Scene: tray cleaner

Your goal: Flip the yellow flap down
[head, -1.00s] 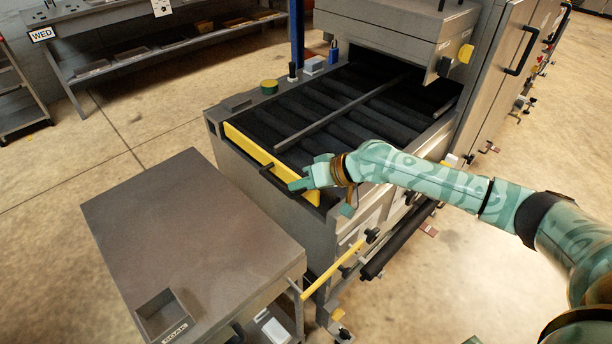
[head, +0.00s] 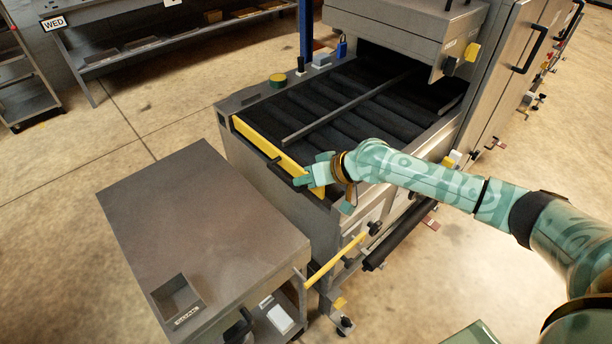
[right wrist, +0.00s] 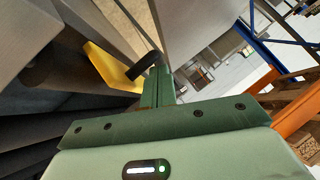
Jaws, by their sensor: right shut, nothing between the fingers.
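The yellow flap (head: 262,147) stands up along the front end of the tray cleaner's roller bed (head: 318,118) in the head view. My right gripper (head: 300,181) is shut and empty, beside the flap's right end at the handle. Its fingers (right wrist: 160,78) appear close to the handle; I cannot tell if they touch. My left gripper is not in view.
A grey cart (head: 205,215) with a recessed bin stands in front of the cleaner. A yellow bar (head: 336,261) sticks out low at the cleaner's side. The cleaner's hood (head: 400,35) rises behind the rollers. Open floor lies to the left.

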